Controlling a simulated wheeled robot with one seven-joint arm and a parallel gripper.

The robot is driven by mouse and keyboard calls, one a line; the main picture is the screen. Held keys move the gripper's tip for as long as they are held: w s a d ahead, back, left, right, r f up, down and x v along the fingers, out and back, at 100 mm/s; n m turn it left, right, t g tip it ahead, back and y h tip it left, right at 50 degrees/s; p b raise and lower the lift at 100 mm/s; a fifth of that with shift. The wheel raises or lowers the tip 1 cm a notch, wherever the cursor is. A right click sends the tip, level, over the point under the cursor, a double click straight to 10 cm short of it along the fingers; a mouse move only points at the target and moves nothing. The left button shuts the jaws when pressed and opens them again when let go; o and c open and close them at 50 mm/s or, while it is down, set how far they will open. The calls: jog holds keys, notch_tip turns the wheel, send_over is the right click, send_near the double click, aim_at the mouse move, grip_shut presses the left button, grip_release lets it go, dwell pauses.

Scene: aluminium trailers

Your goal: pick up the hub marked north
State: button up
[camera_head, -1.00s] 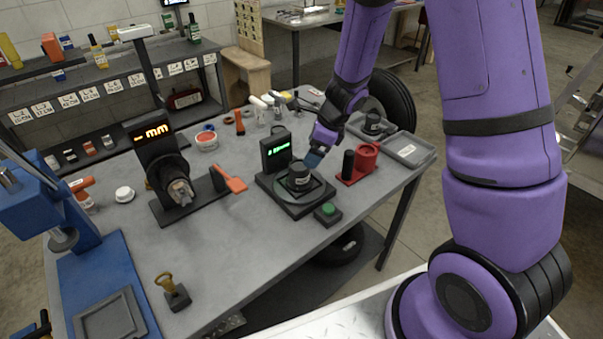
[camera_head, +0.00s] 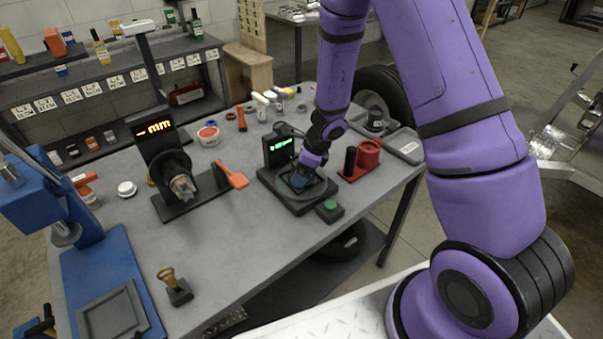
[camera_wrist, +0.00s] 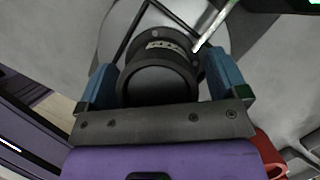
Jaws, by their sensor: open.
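A dark round hub (camera_wrist: 158,84) with a small pale label, whose lettering I cannot read, sits on the round plate of a black device (camera_head: 290,203) with a green display. My gripper (camera_head: 299,179) is down at this hub and mostly hides it in the head view. In the wrist view my gripper (camera_wrist: 165,76) has its blue fingers apart, one on each side of the hub. I cannot tell whether either finger touches it. Another dark hub-like part (camera_head: 375,121) stands in a grey tray at the back right of the bench.
A red holder with a black post (camera_head: 366,157) stands close to the right of the device, a green button box (camera_head: 329,210) in front. A stand with an orange display (camera_head: 154,128) is to the left. The front middle of the bench (camera_head: 230,255) is clear.

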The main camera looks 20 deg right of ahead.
jog(key=c, duration=1.6)
jog(key=shift+r, duration=0.15)
